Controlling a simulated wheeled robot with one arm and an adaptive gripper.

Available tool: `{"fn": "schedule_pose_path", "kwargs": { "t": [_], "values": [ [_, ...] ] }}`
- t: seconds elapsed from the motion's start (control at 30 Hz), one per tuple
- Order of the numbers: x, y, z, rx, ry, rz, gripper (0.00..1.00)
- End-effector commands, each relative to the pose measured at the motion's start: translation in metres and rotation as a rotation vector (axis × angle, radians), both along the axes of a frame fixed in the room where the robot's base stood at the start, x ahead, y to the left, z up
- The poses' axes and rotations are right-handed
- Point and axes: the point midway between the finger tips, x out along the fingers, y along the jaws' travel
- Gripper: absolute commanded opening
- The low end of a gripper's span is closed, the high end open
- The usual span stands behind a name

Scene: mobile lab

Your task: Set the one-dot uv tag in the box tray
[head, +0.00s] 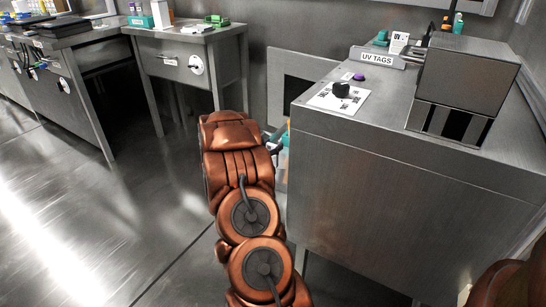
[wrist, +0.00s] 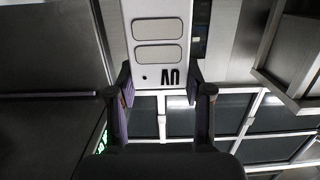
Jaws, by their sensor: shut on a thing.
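The one-dot uv tag (wrist: 160,60) is a white plate with two pale rounded windows, dark upside-down "UV" letters and a single black dot. It fills the top middle of the wrist view and runs out of the frame. My gripper (wrist: 160,84) is shut on it, with one dark finger against each side edge near its lower end. I cannot make out a box tray in either view.
A steel cabinet (head: 350,190) stands right of my arm, bearing a UV TAGS holder (head: 377,57), a printed white sheet (head: 329,100) with a black knob, and a steel box (head: 465,80). A bench (head: 190,42) stands behind. The floor (head: 110,215) at left is clear.

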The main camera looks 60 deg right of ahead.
Motion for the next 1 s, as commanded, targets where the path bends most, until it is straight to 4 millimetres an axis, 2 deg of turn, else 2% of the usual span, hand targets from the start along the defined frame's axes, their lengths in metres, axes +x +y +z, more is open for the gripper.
{"fn": "schedule_pose_path", "kwargs": {
  "t": [0.27, 0.63, 0.67, 0.9, 1.0],
  "values": [
    [0.000, 0.000, -0.035, 0.001, 0.004, 0.001, 0.21],
    [0.000, 0.000, -0.036, 0.001, 0.001, 0.001, 0.21],
    [0.000, 0.000, -0.036, 0.001, 0.001, 0.001, 0.51],
    [0.000, 0.000, -0.036, 0.001, 0.001, 0.001, 0.75],
    [0.000, 0.000, -0.036, 0.001, 0.001, 0.001, 0.75]
  ]
}}
